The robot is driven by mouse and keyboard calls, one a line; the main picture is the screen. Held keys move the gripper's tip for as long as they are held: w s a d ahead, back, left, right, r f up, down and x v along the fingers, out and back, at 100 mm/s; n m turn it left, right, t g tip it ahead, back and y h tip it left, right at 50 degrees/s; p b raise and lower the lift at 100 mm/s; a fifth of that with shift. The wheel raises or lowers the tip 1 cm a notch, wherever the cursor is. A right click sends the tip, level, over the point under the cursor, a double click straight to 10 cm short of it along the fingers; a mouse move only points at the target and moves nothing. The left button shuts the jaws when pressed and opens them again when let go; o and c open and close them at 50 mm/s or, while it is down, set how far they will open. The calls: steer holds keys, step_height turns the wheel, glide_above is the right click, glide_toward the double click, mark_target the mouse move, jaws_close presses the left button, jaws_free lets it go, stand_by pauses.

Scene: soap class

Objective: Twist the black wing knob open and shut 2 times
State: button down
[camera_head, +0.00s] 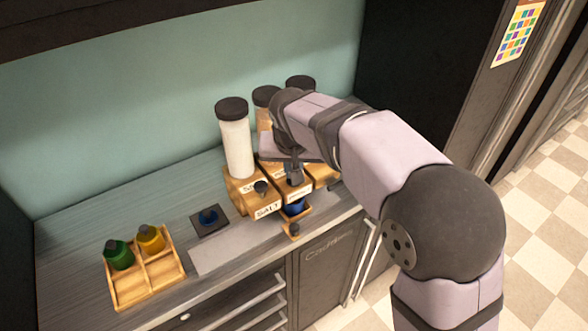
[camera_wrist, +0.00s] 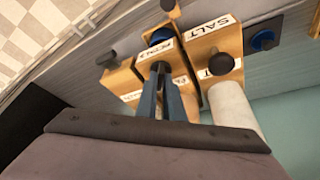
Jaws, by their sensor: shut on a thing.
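Several wooden dispensers stand side by side on the counter, each with a black knob on its front. The left one, labelled SALT (camera_head: 266,210), has its black knob (camera_head: 261,187) free. My gripper (camera_head: 295,176) reaches down to the front of the middle dispenser (camera_head: 272,178). In the wrist view its two blue-grey fingers (camera_wrist: 160,80) are shut on the black wing knob (camera_wrist: 160,66) of the middle dispenser. The fingers hide much of the knob, so its turn angle is hard to tell. A blue container (camera_head: 295,207) sits below this dispenser in a small wooden holder (camera_head: 306,212).
A tall white jar (camera_head: 236,148) with a black lid rises from the SALT dispenser. A dark pad (camera_head: 200,225) with a blue item lies to the left. A wooden tray (camera_head: 180,274) holds green (camera_head: 118,256) and yellow (camera_head: 151,240) containers. Drawers are below the counter.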

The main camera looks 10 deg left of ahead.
stand_by(0.3)
steer(key=c, duration=1.9)
jaws_free()
steer(key=shift+o, duration=0.2)
steer(key=b+v, duration=0.1)
steer(key=v, duration=0.6)
steer(key=shift+r+b, duration=0.2)
steer(key=shift+b, duration=0.2)
